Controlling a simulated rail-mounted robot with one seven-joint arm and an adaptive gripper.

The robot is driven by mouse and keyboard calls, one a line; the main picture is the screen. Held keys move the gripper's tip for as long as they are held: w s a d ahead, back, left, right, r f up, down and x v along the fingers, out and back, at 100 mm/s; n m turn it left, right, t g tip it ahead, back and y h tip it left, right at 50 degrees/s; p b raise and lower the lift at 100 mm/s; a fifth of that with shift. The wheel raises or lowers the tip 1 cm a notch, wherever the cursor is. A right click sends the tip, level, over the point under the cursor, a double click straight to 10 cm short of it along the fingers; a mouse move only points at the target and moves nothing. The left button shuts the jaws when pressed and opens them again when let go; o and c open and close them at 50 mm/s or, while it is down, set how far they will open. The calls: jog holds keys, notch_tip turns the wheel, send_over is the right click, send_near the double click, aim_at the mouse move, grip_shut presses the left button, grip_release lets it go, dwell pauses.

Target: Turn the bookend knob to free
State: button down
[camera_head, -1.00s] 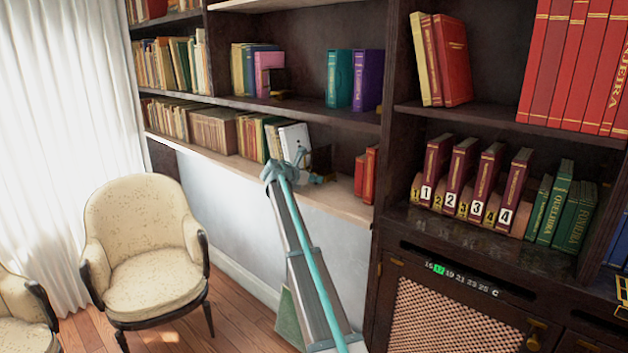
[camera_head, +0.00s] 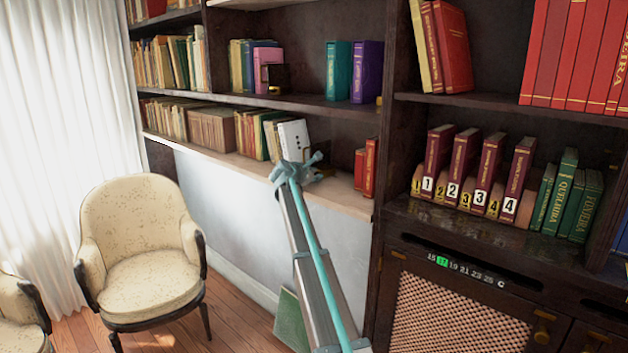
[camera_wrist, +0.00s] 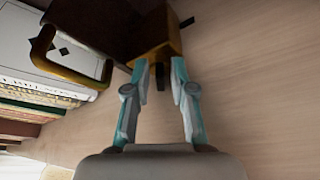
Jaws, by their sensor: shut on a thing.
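The bookend stands on the lower pale shelf beside a white book (camera_head: 293,138). In the wrist view it shows as a dark panel (camera_wrist: 95,22) with a gold block (camera_wrist: 155,42) at its end. A small dark knob (camera_wrist: 160,76) shows between my fingertips, just at the block. My gripper (camera_wrist: 160,66) is closed on this knob, one teal finger on each side. In the head view my gripper (camera_head: 314,166) is at the shelf and hides most of the bookend. Which way the knob is turned cannot be told.
A gold curved handle (camera_wrist: 62,62) lies close left of my fingers, in front of the white book. Red books (camera_head: 366,168) stand to the right on the pale shelf (camera_head: 340,200). The shelf surface right of my gripper is bare. A cream armchair (camera_head: 140,245) stands at left.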

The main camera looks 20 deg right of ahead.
dwell(0.4)
jog(key=c, duration=1.3)
grip_release()
jog(key=shift+o, duration=0.2)
jog(key=shift+s, duration=0.1)
jog(key=shift+v, duration=3.95)
